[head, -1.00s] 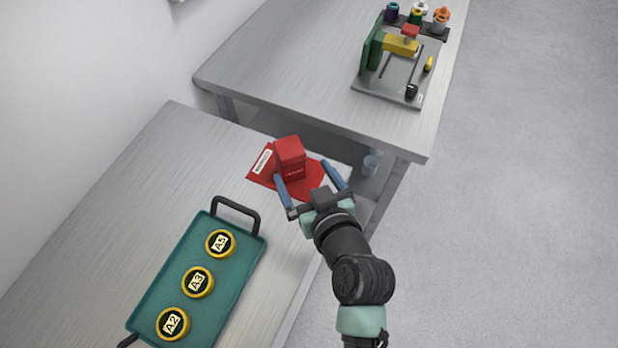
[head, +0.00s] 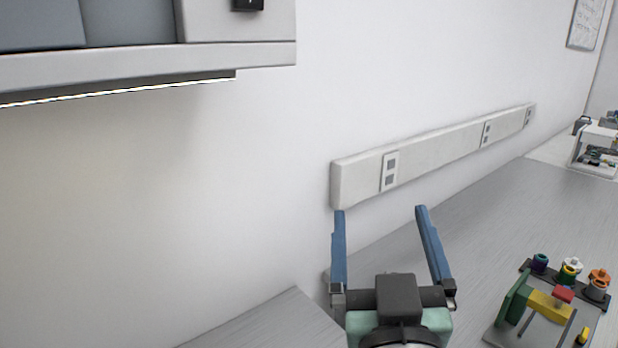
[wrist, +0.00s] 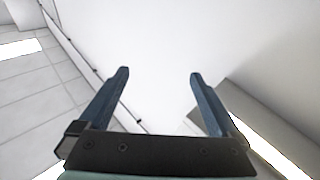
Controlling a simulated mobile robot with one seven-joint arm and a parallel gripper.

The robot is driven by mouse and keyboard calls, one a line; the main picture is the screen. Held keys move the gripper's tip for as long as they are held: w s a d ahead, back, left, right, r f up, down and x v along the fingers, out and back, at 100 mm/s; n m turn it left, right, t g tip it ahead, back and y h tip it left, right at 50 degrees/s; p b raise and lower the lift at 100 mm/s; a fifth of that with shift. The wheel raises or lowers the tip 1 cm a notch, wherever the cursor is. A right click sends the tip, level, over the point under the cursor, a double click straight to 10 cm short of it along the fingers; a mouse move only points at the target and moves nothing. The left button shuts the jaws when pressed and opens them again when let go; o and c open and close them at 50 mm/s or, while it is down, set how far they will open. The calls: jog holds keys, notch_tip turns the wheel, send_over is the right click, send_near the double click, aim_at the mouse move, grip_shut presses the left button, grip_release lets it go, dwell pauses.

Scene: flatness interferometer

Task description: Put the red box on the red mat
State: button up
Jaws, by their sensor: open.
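My gripper (head: 379,212) is open, its two blue fingers wide apart with nothing between them, raised in front of the wall in the head view. It also shows open and empty in the wrist view (wrist: 159,74), facing pale wall and ceiling surfaces. The red box and the red mat are in neither view now; a second ago the box stood upright on the mat, near the bench edge.
A bare bench corner (head: 270,328) shows at the bottom. The other bench (head: 470,225) carries a fixture (head: 545,320) with green and yellow parts and a rack of coloured knobs (head: 570,274). A cabinet (head: 150,65) overhangs at upper left. A socket rail (head: 430,148) runs along the wall.

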jog(key=s+a+r+t, duration=0.3)
jog(key=s+a+r, duration=0.1)
jog(key=r, duration=0.7)
jog(key=s+a+r+t+y, duration=0.1)
jog(key=s+a+r+t, duration=0.2)
jog(key=r, duration=0.7)
jog(key=s+a, duration=0.1)
jog(key=s, duration=0.1)
jog(key=shift+s+r+m, duration=0.3)
jog(key=shift+s+r, duration=0.05)
jog(key=shift+a, duration=0.15)
